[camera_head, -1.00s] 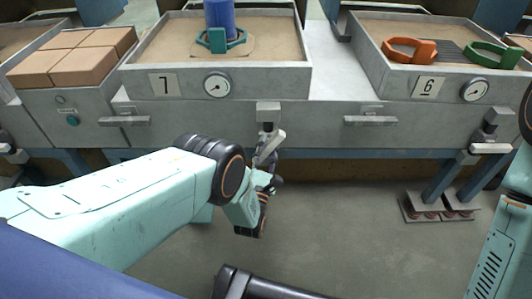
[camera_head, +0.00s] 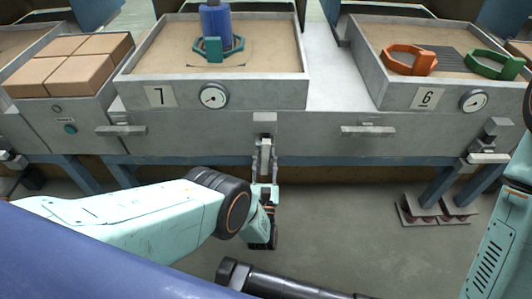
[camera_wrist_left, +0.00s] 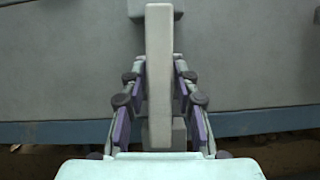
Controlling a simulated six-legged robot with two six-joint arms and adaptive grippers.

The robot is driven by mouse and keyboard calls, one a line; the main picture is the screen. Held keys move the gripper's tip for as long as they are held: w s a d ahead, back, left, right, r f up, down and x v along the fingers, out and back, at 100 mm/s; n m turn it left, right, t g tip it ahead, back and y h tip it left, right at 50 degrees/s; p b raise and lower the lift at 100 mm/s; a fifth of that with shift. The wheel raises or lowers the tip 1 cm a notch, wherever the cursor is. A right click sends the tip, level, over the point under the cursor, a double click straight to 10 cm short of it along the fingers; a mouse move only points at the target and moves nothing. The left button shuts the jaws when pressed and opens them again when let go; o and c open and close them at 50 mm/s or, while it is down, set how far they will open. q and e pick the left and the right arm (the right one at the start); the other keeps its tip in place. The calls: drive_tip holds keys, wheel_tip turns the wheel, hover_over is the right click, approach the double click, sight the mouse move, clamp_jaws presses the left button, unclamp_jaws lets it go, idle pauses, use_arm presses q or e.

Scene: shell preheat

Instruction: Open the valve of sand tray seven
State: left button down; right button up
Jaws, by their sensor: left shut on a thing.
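Sand tray seven (camera_head: 285,93) has a "7" plate (camera_head: 160,96) and a round gauge (camera_head: 213,96) on its front. Its valve (camera_head: 265,118) is a grey block on the bench front below the tray, with a light grey lever (camera_head: 265,150). My left gripper (camera_head: 265,172) is shut on the lever from the front. In the left wrist view, the lever (camera_wrist_left: 159,70) stands lengthwise between the two fingers of the left gripper (camera_wrist_left: 160,95). My right arm shows at the right edge, but its gripper is out of view.
A blue cylinder (camera_head: 215,22) stands by a teal ring (camera_head: 212,48) in tray seven. Tray six (camera_head: 385,92) is to the right, with orange (camera_head: 408,60) and green (camera_head: 493,64) rings. Bar handles (camera_head: 368,131) stick out of the bench front. Floor below is open.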

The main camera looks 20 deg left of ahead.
use_arm(q)
drive_tip(key=shift+n, duration=0.5)
drive_tip(key=c, duration=1.2)
unclamp_jaws()
drive_tip(key=shift+o, duration=0.2)
drive_tip(key=v, duration=0.7)
drive_tip(key=shift+s, duration=0.25)
drive_tip(key=shift+d+f, duration=0.1)
